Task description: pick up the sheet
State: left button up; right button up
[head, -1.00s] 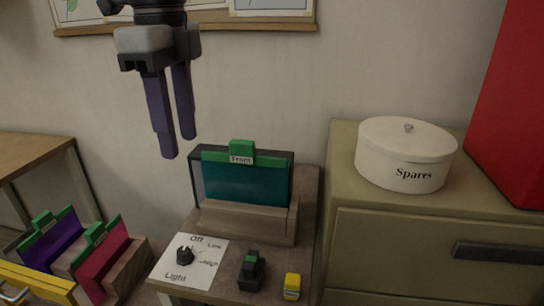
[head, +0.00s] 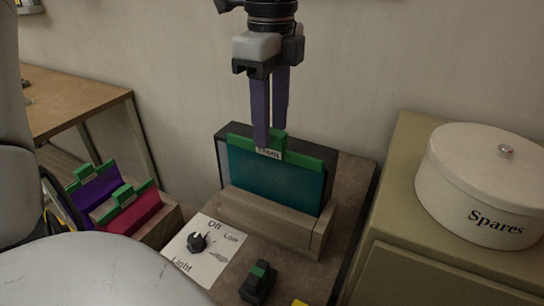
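A teal sheet (head: 275,178) with a green top edge and a green tab labelled "Front" stands upright in a wooden holder (head: 262,219) with a dark back. My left gripper (head: 271,140) points down from above, its two purple fingers at the green tab, one finger in front of the label. The fingers look slightly apart, and I cannot tell whether they touch the tab. Purple (head: 96,195) and red (head: 133,215) sheets with green tops stand in a rack at the left. My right gripper is not in view.
A light dial (head: 197,242) on a white card and a small black and green object (head: 258,281) are in front of the holder. A white "Spares" tin (head: 478,190) stands on the cabinet (head: 405,272) at the right. A wooden table (head: 75,100) is at the left.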

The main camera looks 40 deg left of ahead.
aim_at(272, 131)
pick_arm(q)
notch_tip(272, 131, down, 3)
jog(key=shift+f, duration=0.2)
jog(key=shift+c, duration=0.4)
grip_shut()
jog(key=shift+w+r, duration=0.1)
jog(key=shift+r, duration=0.1)
notch_tip(272, 131, up, 18)
jog(key=p, duration=0.1)
dwell(0.3)
